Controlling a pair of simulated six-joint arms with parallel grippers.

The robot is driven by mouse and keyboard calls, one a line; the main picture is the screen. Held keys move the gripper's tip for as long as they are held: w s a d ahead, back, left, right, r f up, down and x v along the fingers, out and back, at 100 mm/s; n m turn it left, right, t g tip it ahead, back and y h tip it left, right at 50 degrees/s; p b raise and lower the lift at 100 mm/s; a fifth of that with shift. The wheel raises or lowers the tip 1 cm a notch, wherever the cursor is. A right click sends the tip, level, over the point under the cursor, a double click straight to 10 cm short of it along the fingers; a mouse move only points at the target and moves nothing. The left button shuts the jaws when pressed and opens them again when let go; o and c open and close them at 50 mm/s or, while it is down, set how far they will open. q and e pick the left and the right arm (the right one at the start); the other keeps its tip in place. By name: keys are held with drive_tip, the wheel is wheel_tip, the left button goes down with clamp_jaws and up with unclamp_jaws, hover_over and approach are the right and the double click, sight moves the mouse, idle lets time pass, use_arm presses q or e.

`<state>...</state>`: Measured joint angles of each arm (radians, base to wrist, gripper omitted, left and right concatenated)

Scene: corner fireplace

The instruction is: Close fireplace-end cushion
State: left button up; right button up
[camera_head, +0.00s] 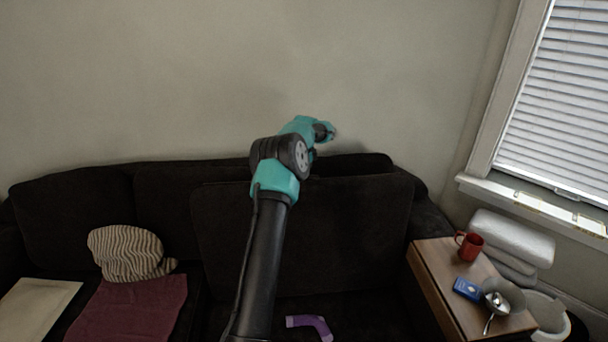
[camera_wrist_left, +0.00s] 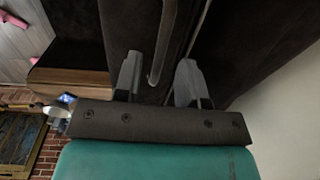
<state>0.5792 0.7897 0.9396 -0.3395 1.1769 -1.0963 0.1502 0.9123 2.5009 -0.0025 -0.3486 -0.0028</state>
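A dark cushion (camera_head: 340,235) stands raised on the right part of the dark sofa, leaning back toward the backrest. My left arm reaches up across it in the head view. In the left wrist view the two grey fingers (camera_wrist_left: 160,80) are spread apart, pointing at the dark cushion (camera_wrist_left: 140,25). A thin curved grey strip (camera_wrist_left: 165,40) shows between them. I cannot tell whether the fingers touch the cushion. My right gripper is not in view.
A striped pillow (camera_head: 130,252), maroon cloth (camera_head: 128,312) and pale board (camera_head: 38,308) lie at left. A purple item (camera_head: 312,324) lies on the seat front. A wooden side table (camera_head: 432,268) at right holds a red mug (camera_head: 469,246), blue box (camera_head: 467,289) and metal bowl (camera_head: 503,294).

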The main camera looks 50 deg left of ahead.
use_arm(q)
drive_tip(key=shift+a+f, duration=0.1)
drive_tip(key=shift+f, duration=0.95)
clamp_jaws()
